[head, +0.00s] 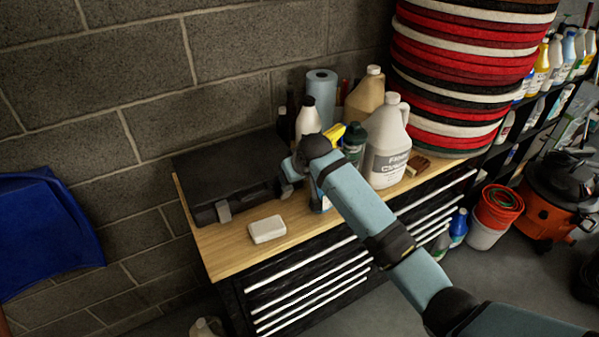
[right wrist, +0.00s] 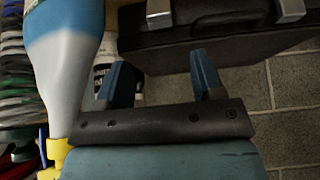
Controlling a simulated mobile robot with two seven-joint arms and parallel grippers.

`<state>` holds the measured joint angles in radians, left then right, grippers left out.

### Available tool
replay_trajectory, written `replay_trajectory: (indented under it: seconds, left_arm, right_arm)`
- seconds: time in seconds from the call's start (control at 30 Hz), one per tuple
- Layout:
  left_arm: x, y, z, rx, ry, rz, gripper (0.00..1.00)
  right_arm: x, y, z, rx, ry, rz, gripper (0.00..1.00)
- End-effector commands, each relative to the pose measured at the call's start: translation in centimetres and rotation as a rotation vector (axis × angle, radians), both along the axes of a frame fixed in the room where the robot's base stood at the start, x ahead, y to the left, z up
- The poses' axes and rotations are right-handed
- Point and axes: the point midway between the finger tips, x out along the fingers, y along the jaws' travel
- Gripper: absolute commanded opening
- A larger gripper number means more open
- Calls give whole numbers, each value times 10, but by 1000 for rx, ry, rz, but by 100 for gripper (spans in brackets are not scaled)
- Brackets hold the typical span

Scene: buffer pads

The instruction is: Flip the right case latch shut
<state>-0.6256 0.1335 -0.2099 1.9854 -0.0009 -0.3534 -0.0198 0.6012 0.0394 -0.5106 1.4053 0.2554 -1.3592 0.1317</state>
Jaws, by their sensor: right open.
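A closed black case (head: 225,165) lies on the wooden bench top, against the block wall. Its left latch (head: 223,211) is a grey tab on the front edge. My right gripper (head: 287,180) is at the case's front right corner, beside the right latch, which the gripper and wrist mostly hide in the head view. In the right wrist view the gripper (right wrist: 160,80) has its two blue fingers apart with nothing between them. The right latch (right wrist: 159,14) shows beyond the fingers, apart from them; whether it is shut I cannot tell. My left gripper is out of view.
A white block (head: 267,229) lies on the bench (head: 225,262) in front of the case. A large white jug (head: 388,145), a tan jug (head: 364,95) and other bottles crowd the bench right of my gripper. A stack of red, white and black pads (head: 460,70) stands behind.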

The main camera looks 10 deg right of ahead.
Motion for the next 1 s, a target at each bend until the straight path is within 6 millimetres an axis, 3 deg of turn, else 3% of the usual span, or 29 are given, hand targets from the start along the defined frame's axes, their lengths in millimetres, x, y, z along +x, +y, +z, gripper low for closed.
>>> replay_trajectory:
  seconds: [0.1,0.3,0.67,0.83,1.0]
  left_arm:
    - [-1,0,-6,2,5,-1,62]
    - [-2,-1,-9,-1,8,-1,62]
    - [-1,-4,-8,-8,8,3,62]
    - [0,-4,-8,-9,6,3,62]
    - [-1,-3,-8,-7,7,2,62]
  right_arm:
    - [-11,-4,18,1,-3,1,62]
    - [-21,-8,35,0,0,1,62]
    - [-22,-9,37,0,1,1,62]
    - [-34,-11,12,22,-8,-2,62]
    - [-74,-22,-51,87,-50,-17,62]
